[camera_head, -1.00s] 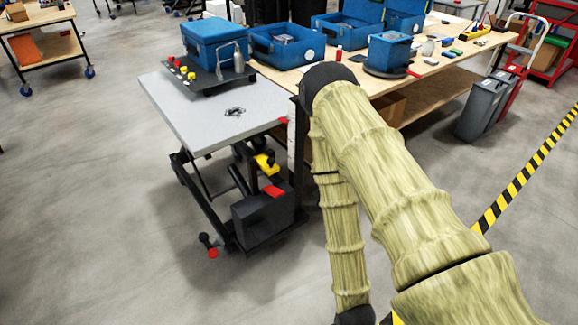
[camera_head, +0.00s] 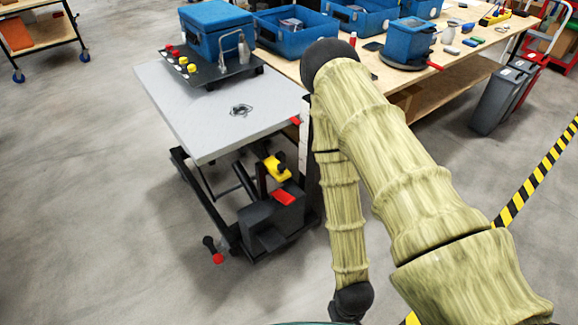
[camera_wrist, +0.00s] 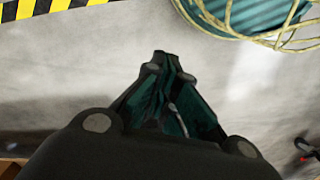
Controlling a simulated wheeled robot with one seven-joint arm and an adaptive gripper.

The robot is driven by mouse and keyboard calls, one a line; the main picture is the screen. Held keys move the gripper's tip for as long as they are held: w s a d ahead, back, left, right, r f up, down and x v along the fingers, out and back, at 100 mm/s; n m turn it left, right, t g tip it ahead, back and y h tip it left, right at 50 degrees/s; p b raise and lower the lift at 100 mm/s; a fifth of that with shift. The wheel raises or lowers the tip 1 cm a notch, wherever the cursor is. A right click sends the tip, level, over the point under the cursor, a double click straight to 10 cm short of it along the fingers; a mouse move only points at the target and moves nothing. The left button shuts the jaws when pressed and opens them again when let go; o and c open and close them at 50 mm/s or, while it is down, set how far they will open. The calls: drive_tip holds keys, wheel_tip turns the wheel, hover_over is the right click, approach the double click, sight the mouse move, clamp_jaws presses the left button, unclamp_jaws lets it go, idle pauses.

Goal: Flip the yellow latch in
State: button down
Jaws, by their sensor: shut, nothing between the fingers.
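The yellow latch (camera_head: 277,168) sits on the side of the grey-topped lift table (camera_head: 215,117), below its top and above a red pedal-like part (camera_head: 284,197) on a black box. It stands left of my arm in the head view. My gripper (camera_wrist: 172,62) shows in the wrist view, shut and empty, over bare floor. The latch does not show in the wrist view. My gripper is outside the head view, so its distance from the latch cannot be told.
A blue case (camera_head: 217,30) on a black plate stands on the lift table. A workbench (camera_head: 455,80) with blue bins adjoins it behind. Grey bins (camera_head: 497,97) stand at the right, near yellow-black floor tape (camera_head: 540,170). The floor in front and left is clear.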

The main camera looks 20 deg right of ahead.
drive_tip(key=w+d+r+m+t+b, duration=0.2)
drive_tip(key=w+m+b, duration=0.2)
drive_tip(key=w+m, duration=0.55)
drive_tip(key=w+d+r+m+t+b, duration=0.15)
drive_tip(key=w+r+m+b, duration=0.35)
drive_tip(key=w, duration=0.8)
drive_tip(key=w+d+r+m+t+y+b, duration=0.2)
drive_tip(key=w+r+m+b, duration=0.3)
drive_tip(key=w+r+m, duration=0.9)
drive_tip(key=shift+w+r+m+t+y, duration=0.35)
drive_tip(key=shift+w+m+t+y, duration=0.3)
drive_tip(key=shift+w+t+y, duration=0.25)
drive_tip(key=shift+f+b, duration=0.15)
drive_tip(key=shift+b, duration=0.15)
